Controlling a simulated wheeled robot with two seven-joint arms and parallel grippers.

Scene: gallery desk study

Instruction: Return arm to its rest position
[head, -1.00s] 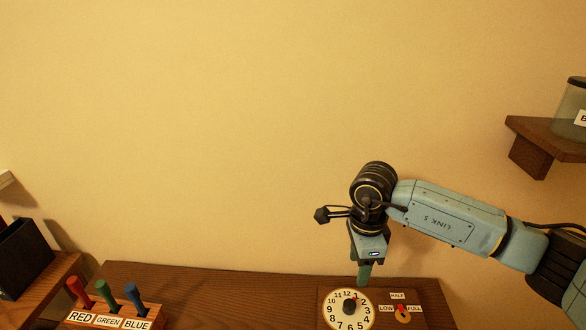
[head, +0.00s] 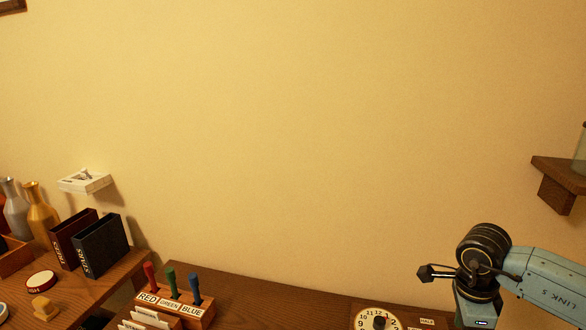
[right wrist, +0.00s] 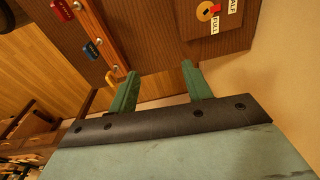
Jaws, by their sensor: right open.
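My right arm, light blue with black joints, comes in from the right in the head view. Its wrist (head: 484,247) is at the lower right, beside the clock-face dial, and its fingertips are below the frame there. In the right wrist view my right gripper (right wrist: 160,84) shows two green fingers spread apart with nothing between them. The fingers appear clear of the wooden board. My left arm and gripper are in no view.
The clock dial (head: 378,321) sits on the desk (head: 290,299). Left are a labelled rack (head: 205,315) with red, green and blue handles, and binders (head: 101,247). A wall shelf (head: 560,172) stands above my right arm. The right wrist view shows red (right wrist: 62,9) and blue (right wrist: 92,50) padlocks.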

